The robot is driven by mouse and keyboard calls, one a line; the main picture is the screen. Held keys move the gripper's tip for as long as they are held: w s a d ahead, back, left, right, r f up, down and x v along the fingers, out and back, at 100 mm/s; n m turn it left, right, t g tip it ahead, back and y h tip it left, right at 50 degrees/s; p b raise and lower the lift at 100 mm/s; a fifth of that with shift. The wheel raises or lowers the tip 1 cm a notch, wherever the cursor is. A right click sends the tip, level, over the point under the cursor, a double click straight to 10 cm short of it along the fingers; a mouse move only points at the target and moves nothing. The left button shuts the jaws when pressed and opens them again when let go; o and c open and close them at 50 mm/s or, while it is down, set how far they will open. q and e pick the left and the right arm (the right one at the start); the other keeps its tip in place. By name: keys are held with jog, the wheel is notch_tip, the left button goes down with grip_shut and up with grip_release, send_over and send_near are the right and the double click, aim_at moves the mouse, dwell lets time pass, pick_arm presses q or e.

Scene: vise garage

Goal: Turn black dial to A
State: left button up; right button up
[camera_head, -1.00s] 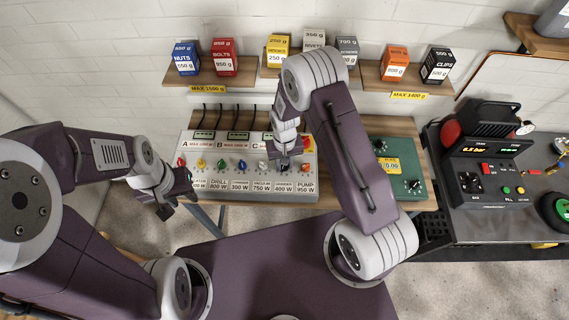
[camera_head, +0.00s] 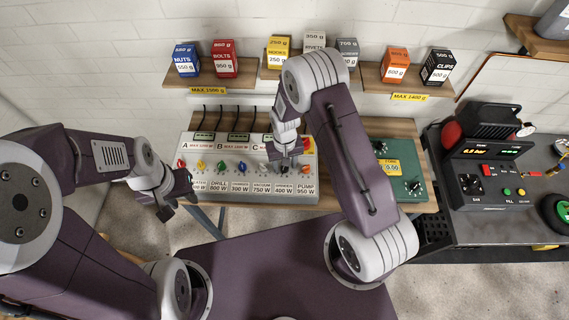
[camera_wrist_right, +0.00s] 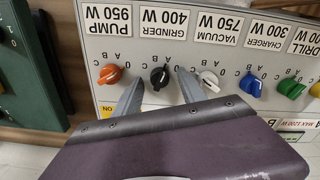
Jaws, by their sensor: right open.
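The black dial (camera_wrist_right: 160,77) sits on the pale control panel (camera_wrist_right: 92,12), by the "GRINDER 400 W" label (camera_wrist_right: 165,22), in the right wrist view, which shows the panel upside down. Small position letters surround it; I cannot tell which one it points to. My right gripper (camera_wrist_right: 158,92) is open, with one fingertip on each side of the dial; I see no clear contact. In the head view my right gripper (camera_head: 287,163) is over the right part of the panel and hides the dial. My left gripper (camera_head: 180,197) looks open and empty, in front of the panel's left end.
An orange dial (camera_wrist_right: 109,74) and a white dial (camera_wrist_right: 209,81) flank the black one closely. Blue (camera_wrist_right: 251,84) and green (camera_wrist_right: 290,88) dials lie further along. A green box (camera_head: 398,170) stands right of the panel. Shelves with boxes hang above.

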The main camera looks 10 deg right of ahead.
notch_tip(320, 180, up, 9)
jog(key=shift+b, duration=0.95)
jog(key=s+d+b, duration=0.3)
jog(key=s, duration=0.3)
jog(key=s+d+t+b, duration=0.1)
jog(key=s+d+b, duration=0.2)
jog(key=s, duration=0.4)
jog(key=shift+s, duration=0.15)
jog(key=shift+s, duration=0.15)
jog(key=shift+f, duration=0.1)
